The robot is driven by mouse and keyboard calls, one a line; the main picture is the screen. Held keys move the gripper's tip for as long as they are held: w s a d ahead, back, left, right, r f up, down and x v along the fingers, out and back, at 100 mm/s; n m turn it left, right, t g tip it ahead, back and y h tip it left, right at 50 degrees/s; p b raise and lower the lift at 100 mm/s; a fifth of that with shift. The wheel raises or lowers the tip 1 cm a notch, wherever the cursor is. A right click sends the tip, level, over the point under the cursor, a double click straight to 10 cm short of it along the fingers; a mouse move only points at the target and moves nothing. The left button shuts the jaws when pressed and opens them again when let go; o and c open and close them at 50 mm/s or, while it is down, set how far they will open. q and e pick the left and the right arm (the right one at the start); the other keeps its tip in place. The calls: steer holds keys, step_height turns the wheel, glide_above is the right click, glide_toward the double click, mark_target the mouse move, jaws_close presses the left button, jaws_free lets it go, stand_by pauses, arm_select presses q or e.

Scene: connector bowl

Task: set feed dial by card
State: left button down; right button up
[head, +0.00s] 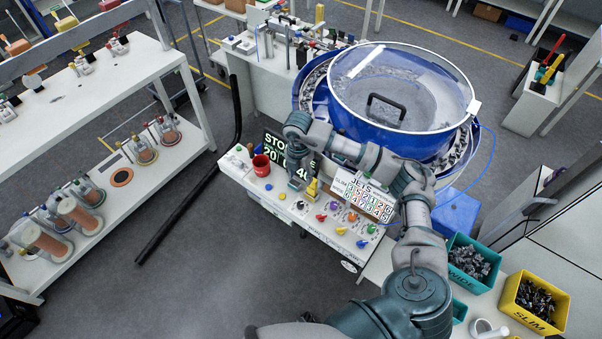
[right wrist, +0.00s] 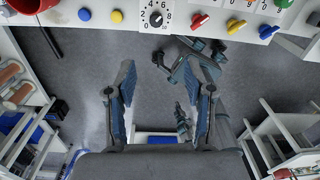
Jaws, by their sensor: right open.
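The feed dial (right wrist: 156,17) is a black knob on a white numbered scale, on the panel edge at the top of the right wrist view. Its white pointer is too small to read surely. In the head view the dial (head: 301,206) sits on the white front panel. A card (head: 362,197) headed JETS, with SLIM and WIDE rows of numbers, stands behind coloured knobs. My right gripper (head: 298,181) hangs just above the panel near the dial. In the right wrist view my right gripper (right wrist: 164,85) is open, its blue-padded fingers apart and empty.
A red mug (head: 261,166) and a dark STOCK sign (head: 277,146) stand left on the panel, the sign partly hidden by my arm. The blue bowl (head: 380,125) with a clear lid is behind. A teal WIDE bin (head: 488,285) and yellow SLIM bin (head: 560,323) stand right.

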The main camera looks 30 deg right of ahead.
step_height(320, 180, up, 12)
glide_above(300, 203)
steer(key=shift+s+f, duration=0.1)
stand_by(0.4)
step_height(300, 203, down, 32)
steer(key=n+b, duration=0.1)
steer(key=n, duration=0.5)
steer(key=n+b, duration=0.2)
steer(key=n, duration=0.3)
steer(key=n+b, duration=0.2)
steer(key=n, duration=0.4)
steer(key=shift+r+n, duration=0.25)
steer(key=shift+n, duration=0.05)
jaws_close()
